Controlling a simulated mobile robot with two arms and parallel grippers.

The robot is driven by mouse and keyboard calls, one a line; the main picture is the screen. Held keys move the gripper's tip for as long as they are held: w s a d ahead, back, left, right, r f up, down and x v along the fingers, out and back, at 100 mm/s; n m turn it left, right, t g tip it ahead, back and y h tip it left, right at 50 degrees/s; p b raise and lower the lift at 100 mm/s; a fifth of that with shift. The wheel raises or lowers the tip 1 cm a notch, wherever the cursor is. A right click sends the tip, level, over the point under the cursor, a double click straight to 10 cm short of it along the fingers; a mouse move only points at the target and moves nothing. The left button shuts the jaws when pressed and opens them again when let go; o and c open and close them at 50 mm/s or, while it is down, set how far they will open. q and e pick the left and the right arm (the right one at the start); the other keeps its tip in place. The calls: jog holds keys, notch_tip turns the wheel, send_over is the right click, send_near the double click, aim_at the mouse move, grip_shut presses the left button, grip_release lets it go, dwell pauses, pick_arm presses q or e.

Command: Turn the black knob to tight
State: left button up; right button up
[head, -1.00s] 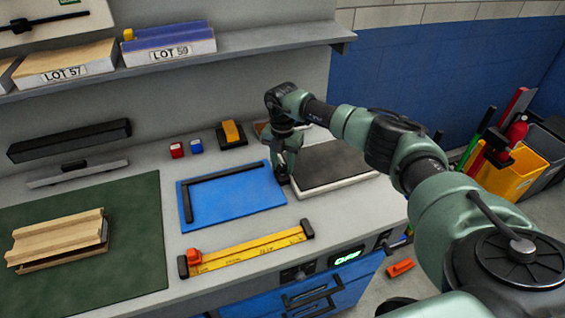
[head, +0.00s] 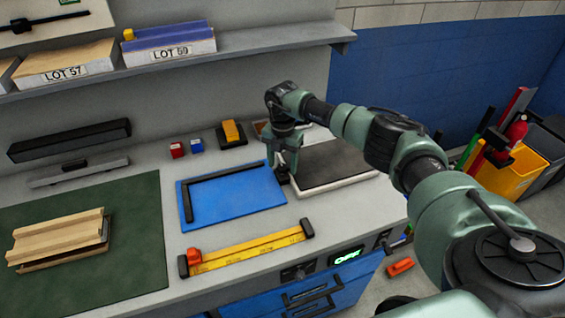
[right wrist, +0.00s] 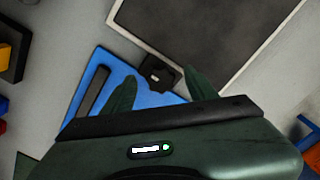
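A small black block with a knob-like top (right wrist: 158,73) sits at the corner of the blue board (right wrist: 120,68) in the right wrist view. I take it for the black knob; its marking is too small to read. My right gripper (right wrist: 160,76) is open, with one green finger on each side of it. I cannot tell whether the fingers touch it. In the head view my right gripper (head: 284,170) points down at the blue board's right edge (head: 262,190), largely hiding the knob. My left gripper is not in view.
A dark pad with a pale rim (head: 335,163) lies just right of the gripper. A yellow ruler (head: 250,250) lies in front of the board. Red and blue blocks stand behind. A shelf (head: 270,42) runs above.

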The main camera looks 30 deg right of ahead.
aim_at(283, 166)
notch_tip(283, 166, up, 8)
jog(key=shift+f+b, duration=0.1)
jog(key=shift+b, duration=0.85)
